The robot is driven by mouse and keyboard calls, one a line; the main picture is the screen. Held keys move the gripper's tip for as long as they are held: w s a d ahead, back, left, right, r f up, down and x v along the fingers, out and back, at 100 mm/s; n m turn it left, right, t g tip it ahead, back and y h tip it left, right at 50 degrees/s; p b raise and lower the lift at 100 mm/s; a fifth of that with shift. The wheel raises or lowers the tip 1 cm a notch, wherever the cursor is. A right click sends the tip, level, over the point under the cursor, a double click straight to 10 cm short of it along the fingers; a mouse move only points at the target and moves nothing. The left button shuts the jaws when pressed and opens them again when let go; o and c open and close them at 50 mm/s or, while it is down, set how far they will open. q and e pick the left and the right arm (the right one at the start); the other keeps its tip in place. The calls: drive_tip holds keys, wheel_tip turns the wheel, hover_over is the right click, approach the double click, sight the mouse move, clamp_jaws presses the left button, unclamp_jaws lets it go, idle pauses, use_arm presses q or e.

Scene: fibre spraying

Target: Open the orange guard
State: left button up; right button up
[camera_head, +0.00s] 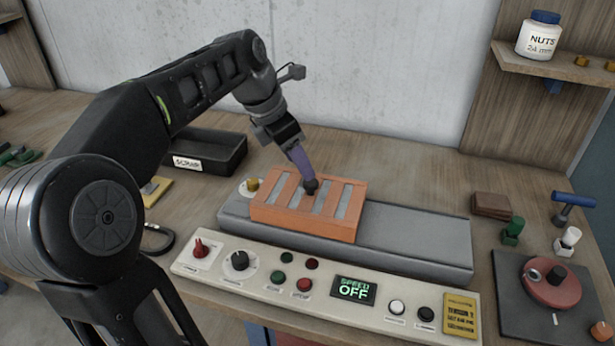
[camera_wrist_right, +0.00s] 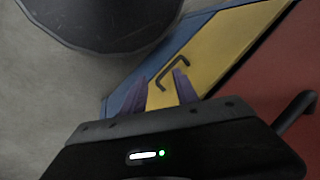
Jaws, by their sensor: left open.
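The orange guard (camera_head: 350,224) is a slatted cover lying over the left part of a long grey machine bed (camera_head: 420,247). It has a dark knob (camera_head: 311,187) near its far edge. My left gripper (camera_head: 306,174) points down from above, its purple fingertips right at the knob. The arm is seen from the side, so I cannot tell whether the fingers touch the knob or straddle it. In the right wrist view my right gripper (camera_wrist_right: 161,80) has its purple fingers apart with nothing between them, away from the guard.
A control panel (camera_head: 240,282) with knobs, buttons and a "SPEED OFF" display (camera_head: 354,290) runs along the front. A dark tray (camera_head: 210,150) stands behind left. A red round part (camera_head: 545,292) lies at right. A yellow panel with a dark handle (camera_wrist_right: 172,70) shows below my right fingers.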

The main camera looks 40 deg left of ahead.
sight(311, 195)
use_arm(q)
drive_tip(key=x, duration=0.6)
drive_tip(key=shift+c, duration=0.3)
clamp_jaws()
idle(1.0)
